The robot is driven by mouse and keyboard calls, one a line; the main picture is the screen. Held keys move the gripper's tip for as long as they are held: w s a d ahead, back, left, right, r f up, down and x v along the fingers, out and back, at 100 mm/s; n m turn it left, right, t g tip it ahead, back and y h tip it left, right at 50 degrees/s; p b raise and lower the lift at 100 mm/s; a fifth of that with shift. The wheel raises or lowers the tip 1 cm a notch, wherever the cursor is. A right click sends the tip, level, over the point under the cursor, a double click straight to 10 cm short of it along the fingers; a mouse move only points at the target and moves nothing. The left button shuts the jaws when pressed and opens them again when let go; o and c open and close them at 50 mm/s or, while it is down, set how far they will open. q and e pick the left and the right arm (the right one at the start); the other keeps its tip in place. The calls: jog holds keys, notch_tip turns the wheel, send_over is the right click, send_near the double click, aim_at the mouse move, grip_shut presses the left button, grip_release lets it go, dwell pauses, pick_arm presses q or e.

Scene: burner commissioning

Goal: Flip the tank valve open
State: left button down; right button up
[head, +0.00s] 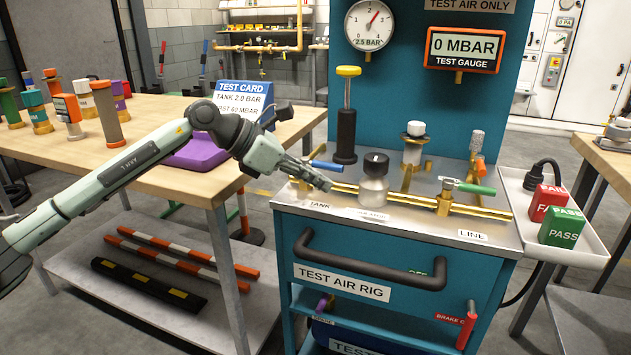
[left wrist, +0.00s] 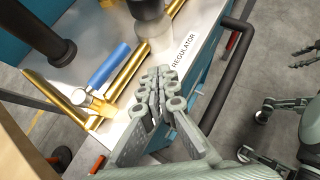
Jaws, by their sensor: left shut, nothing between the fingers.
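The tank valve has a blue lever (head: 328,166) and sits on the brass pipe at the left of the rig top, by the TANK label (head: 319,206). In the left wrist view the blue lever (left wrist: 108,66) points away from the brass valve body (left wrist: 92,103), roughly alongside the pipe. My left gripper (head: 322,182) is shut and empty, just in front of the lever in the head view. In the left wrist view its closed fingertips (left wrist: 160,82) are to the right of the lever, apart from it. Part of my right gripper (left wrist: 283,105) shows at the right edge; its jaw state is unclear.
A regulator (head: 374,180) with a black knob stands right of the lever, and a black pump (head: 346,130) behind it. The line valve has a green lever (head: 474,187). A black handle bar (head: 370,262) crosses the rig's front. A wooden table (head: 180,190) stands left.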

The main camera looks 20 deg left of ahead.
pick_arm(q)
jog(key=s+r+b, duration=0.1)
jog(key=s+r, duration=0.5)
jog(key=s, duration=0.2)
pick_arm(e)
jog(key=v, duration=0.3)
jog(key=shift+w+d+r, duration=0.15)
jog(key=shift+d+r, duration=0.05)
jog(key=shift+r, duration=0.05)
pick_arm(q)
jog(key=shift+a, duration=0.1)
